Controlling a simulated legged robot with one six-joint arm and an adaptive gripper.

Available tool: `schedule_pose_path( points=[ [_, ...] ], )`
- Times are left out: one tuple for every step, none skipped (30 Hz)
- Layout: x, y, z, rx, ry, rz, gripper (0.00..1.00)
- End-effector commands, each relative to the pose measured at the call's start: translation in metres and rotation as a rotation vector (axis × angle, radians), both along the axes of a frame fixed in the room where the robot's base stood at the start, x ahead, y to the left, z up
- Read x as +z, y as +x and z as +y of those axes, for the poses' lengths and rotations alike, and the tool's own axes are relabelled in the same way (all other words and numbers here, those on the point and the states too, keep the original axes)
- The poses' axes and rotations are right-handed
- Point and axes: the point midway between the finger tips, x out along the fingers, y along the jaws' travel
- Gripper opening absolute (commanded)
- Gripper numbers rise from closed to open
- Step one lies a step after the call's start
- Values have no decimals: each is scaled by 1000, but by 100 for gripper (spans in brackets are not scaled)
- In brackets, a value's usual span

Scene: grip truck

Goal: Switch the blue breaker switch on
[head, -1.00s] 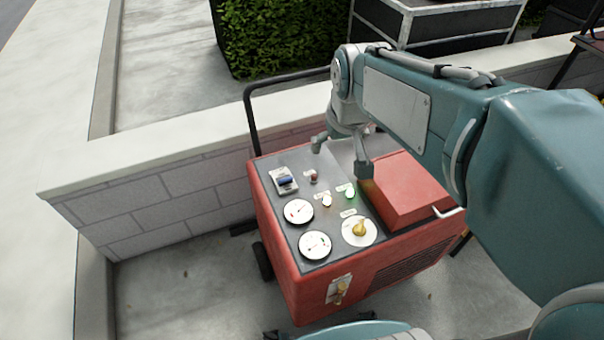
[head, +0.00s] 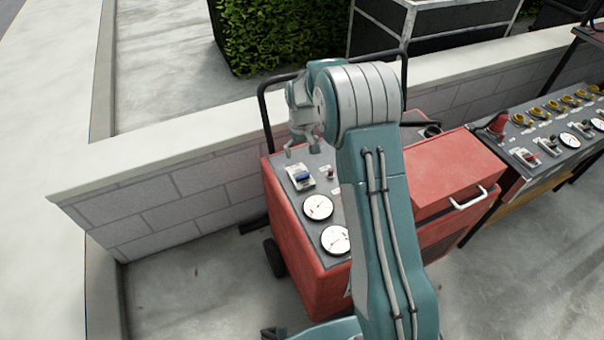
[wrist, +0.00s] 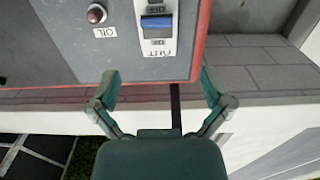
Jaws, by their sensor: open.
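The blue breaker switch (head: 302,176) sits on a white plate at the far left corner of the grey control panel on a red machine. In the wrist view the blue switch (wrist: 157,22) shows at the top middle, with its labels upside down. I cannot tell its on or off position surely. My gripper (head: 301,151) is just above and beyond the switch in the head view. In the wrist view my gripper (wrist: 159,74) has its fingers wide apart and empty, near the panel's red edge, with the switch ahead between their lines. They appear apart from the switch.
A red indicator (wrist: 96,13) marked OIL is beside the switch. Two round gauges (head: 318,207) are nearer on the panel. A black handle bar (head: 262,110) rises at the machine's back. A low brick wall (head: 200,178) runs behind. A second panel (head: 545,150) stands at the right.

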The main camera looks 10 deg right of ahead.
Motion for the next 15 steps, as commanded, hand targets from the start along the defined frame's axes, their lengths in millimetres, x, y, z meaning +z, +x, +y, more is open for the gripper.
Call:
schedule_pose_path(
  points=[
    [-4,0,-1,0,1,2,100],
    [-6,1,-2,0,2,2,100],
    [-9,0,-2,-1,2,2,100],
    [-13,0,-2,-1,2,2,100],
    [-17,0,-3,-1,2,5,100],
    [-24,0,-4,-2,4,6,100],
    [-30,0,-4,-2,4,5,100],
    [-35,0,-5,-2,4,5,100],
    [-43,0,-5,-2,4,6,100],
    [-49,0,-4,-2,4,5,100],
    [-54,0,-4,-2,4,5,100],
    [-62,-1,-3,-2,3,6,100],
    [-67,0,-3,-2,2,5,100],
    [-73,0,-2,-2,2,5,100],
    [-80,-1,-2,-2,2,5,100]
  ],
)
